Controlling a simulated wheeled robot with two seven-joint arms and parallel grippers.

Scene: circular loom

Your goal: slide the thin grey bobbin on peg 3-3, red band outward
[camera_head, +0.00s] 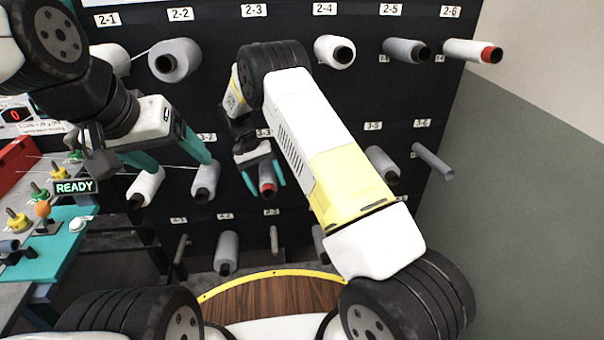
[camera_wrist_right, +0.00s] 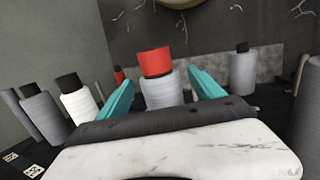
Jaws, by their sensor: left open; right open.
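The thin grey bobbin (camera_head: 267,178) with a red band at its outer end hangs on the black rack below the 3-3 label (camera_head: 264,132). Its red end faces out from the rack; its peg is hidden. My right gripper (camera_head: 265,187) is open, with its teal fingers either side of the bobbin. In the right wrist view the bobbin (camera_wrist_right: 162,91) stands between the open fingers, with visible gaps beside its red end. My left gripper (camera_head: 180,166) is open, in front of the rack's left part near other bobbins, holding nothing visible.
Other bobbins surround it, including a white one (camera_head: 147,186), a grey one (camera_head: 206,180) and a red-ended one (camera_head: 474,51) at upper right. A bare-looking grey peg (camera_head: 433,161) sticks out at the right. A teal-topped bench (camera_head: 60,245) stands at left.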

